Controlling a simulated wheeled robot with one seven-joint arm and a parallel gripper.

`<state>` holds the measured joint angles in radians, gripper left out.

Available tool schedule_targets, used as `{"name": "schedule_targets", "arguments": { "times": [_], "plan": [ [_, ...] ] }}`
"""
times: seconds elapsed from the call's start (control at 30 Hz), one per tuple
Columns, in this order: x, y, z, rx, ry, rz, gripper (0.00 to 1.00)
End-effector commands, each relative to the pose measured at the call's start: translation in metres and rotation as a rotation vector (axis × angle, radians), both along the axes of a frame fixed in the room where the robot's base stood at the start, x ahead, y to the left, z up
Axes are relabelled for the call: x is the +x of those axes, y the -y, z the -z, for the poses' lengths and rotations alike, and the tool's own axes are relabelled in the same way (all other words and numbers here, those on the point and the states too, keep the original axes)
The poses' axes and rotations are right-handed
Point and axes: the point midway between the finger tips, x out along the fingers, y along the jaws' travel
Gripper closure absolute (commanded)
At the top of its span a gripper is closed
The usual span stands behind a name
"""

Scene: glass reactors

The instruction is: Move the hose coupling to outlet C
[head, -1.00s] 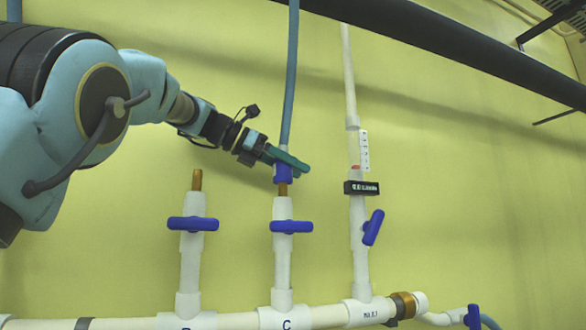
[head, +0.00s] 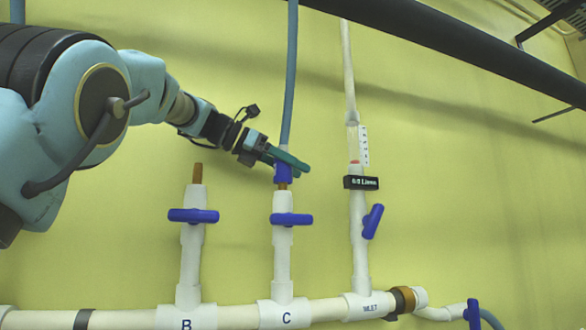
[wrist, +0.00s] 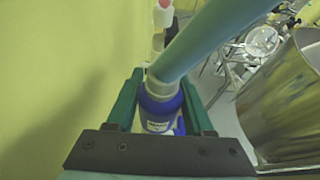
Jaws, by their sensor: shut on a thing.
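My gripper (head: 286,160) is shut on the blue hose coupling (head: 282,173). A blue-grey hose (head: 290,80) runs up from it. In the wrist view the coupling (wrist: 160,106) sits upright between the two green fingers. In the head view the coupling is directly above outlet C (head: 282,203), lined up with its brass stub (head: 283,187). Only a short length of brass shows below the coupling, so its lower end appears to be over the stub. I cannot tell how firmly it is seated. The blue handle (head: 291,219) of outlet C lies crosswise.
Outlet B (head: 191,205), left of C, has a bare brass stub (head: 197,174). Right of C stands the inlet pipe (head: 358,225) with a black flow display (head: 361,183). A dark bar (head: 450,55) crosses above. The wrist view shows a metal vessel (wrist: 285,100) at right.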

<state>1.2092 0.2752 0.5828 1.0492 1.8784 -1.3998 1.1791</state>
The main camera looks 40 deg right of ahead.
Motion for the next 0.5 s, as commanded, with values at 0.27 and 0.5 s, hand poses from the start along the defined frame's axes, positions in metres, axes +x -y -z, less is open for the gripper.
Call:
{"name": "schedule_targets", "arguments": {
  "times": [0.27, 0.5],
  "plan": [
    [-0.0002, -0.0002, 0.0056, -0.001, 0.001, 0.0, 1.0],
    [-0.0002, -0.0001, 0.0052, -0.001, 0.0, 0.0, 1.0]
  ]
}}
